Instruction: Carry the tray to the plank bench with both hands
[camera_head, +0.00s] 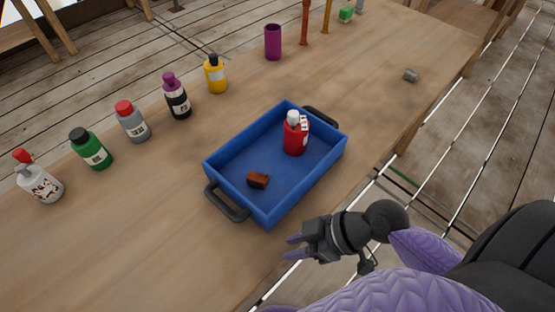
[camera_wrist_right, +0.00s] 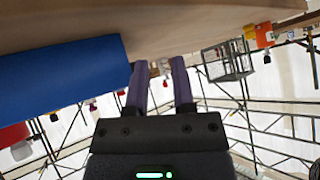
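The blue tray (camera_head: 235,190) sits on a wooden worktable (camera_head: 130,240) in the head view, with a dark handle at each end. The near-left handle (camera_head: 226,203) and the far-right handle (camera_head: 320,117) are both free. Inside the tray stand a red bottle (camera_head: 295,138) with a white cap and a small brown block (camera_head: 258,180). My right gripper (camera_head: 294,247) is open and empty, beside the tray's near side and apart from it. Its parted purple fingers (camera_wrist_right: 159,85) show in the right wrist view, next to the tray's blue wall (camera_wrist_right: 60,75). My left gripper is not in view.
A row of bottles, including white (camera_head: 40,184), green (camera_head: 91,150), grey (camera_head: 132,122), black (camera_head: 177,98) and yellow (camera_head: 215,76), lines the table's far side. A purple cup (camera_head: 273,42) stands behind. A grey piece (camera_head: 411,75) lies at right. A wooden surface (camera_head: 455,12) shows at top right.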

